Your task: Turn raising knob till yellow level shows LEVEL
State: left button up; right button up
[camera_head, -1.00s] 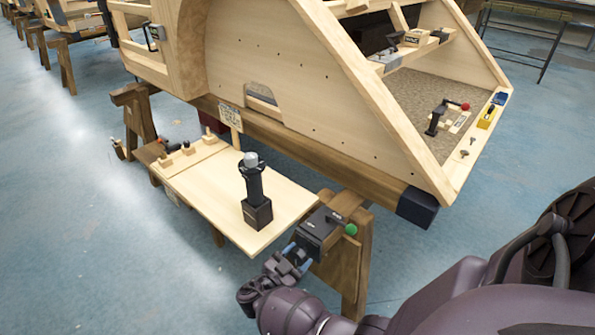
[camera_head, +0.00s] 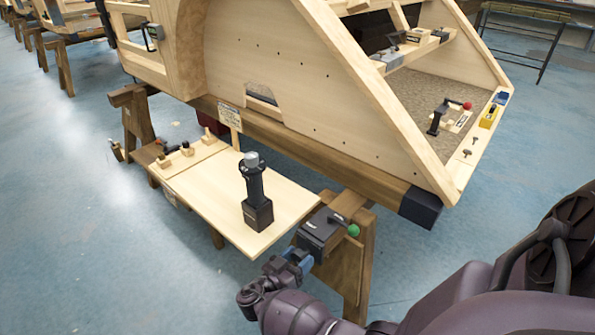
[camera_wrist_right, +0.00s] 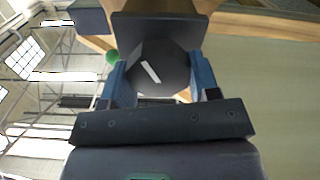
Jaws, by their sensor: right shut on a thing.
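The raising knob (camera_wrist_right: 160,70) is dark and round with a white line on its face, which slants down to the right in the right wrist view. It sits on a dark box (camera_head: 318,230) at the end of the wooden trestle. My right gripper (camera_wrist_right: 158,78) is shut on the knob, with one blue finger on each side; it also shows in the head view (camera_head: 292,262). A yellow level (camera_head: 488,116) lies on the body's right wooden edge. Its reading is too small to tell. My left gripper is out of view.
A green ball handle (camera_head: 353,230) sticks out beside the box. A pale board (camera_head: 215,205) to the left carries a black upright device (camera_head: 255,195). The large wooden body (camera_head: 290,90) rests above the trestle (camera_head: 345,265). Blue floor at the lower left is clear.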

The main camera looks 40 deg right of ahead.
jog(key=n, duration=0.3)
jog(key=shift+n, duration=0.4)
jog(key=n, duration=0.2)
jog(key=shift+w+n, duration=0.1)
jog(key=shift+n, duration=0.3)
jog(key=n, duration=0.4)
jog(key=shift+w+f, duration=0.1)
jog(key=shift+f+n+p, duration=0.1)
jog(key=shift+n+p, duration=0.3)
jog(key=shift+n, duration=1.2)
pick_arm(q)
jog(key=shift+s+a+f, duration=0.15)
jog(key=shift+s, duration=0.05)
pick_arm(e)
jog(key=shift+n, duration=0.4)
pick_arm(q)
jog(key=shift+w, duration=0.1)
pick_arm(e)
jog(key=o, duration=0.9)
